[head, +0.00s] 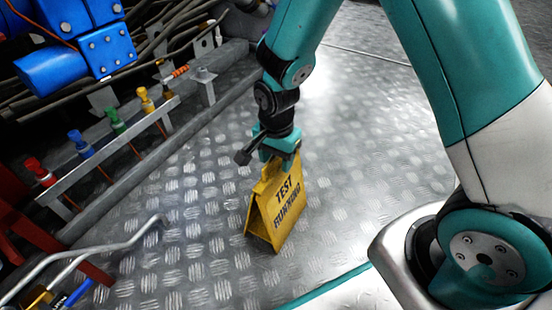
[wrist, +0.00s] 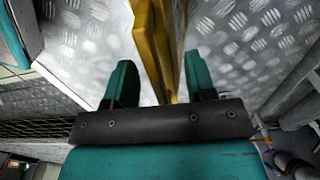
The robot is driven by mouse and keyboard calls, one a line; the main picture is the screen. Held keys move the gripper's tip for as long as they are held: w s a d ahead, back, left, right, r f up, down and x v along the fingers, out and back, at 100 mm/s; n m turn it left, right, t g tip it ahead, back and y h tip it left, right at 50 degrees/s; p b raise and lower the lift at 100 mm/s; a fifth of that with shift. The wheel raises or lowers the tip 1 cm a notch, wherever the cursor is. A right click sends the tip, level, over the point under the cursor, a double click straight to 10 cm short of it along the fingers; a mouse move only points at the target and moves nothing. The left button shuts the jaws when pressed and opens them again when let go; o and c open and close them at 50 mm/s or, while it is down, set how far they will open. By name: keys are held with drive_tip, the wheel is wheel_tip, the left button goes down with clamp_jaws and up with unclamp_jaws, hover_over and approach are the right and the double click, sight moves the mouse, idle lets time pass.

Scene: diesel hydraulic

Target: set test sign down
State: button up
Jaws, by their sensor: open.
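The yellow test sign (head: 276,212), a folding A-shape lettered "TEST RUNNING", stands upright on the metal tread-plate floor (head: 205,255). My gripper (head: 278,158) is directly above it, at the sign's top edge. In the wrist view the yellow sign (wrist: 157,45) lies between the two teal fingers of my gripper (wrist: 162,85). The sign's far side is hidden.
A grey rail with red, blue, green and yellow fittings (head: 115,128) runs along the left. A blue block (head: 75,55) sits at upper left. A bent grey pipe (head: 90,250) and red frame (head: 40,235) are at lower left. Floor right of the sign is clear.

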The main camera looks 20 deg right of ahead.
wheel_tip(320, 180, up, 11)
drive_tip(key=p, duration=0.7)
drive_tip(key=shift+r, duration=0.35)
drive_tip(key=s+a+r+n+y, duration=0.2)
drive_tip(key=s+r+n, duration=0.7)
drive_tip(key=s+a+r+n+y, duration=0.2)
drive_tip(key=s+r+n, duration=0.7)
drive_tip(key=r, duration=0.1)
drive_tip(key=shift+s+a, duration=0.25)
drive_tip(key=shift+a, duration=0.1)
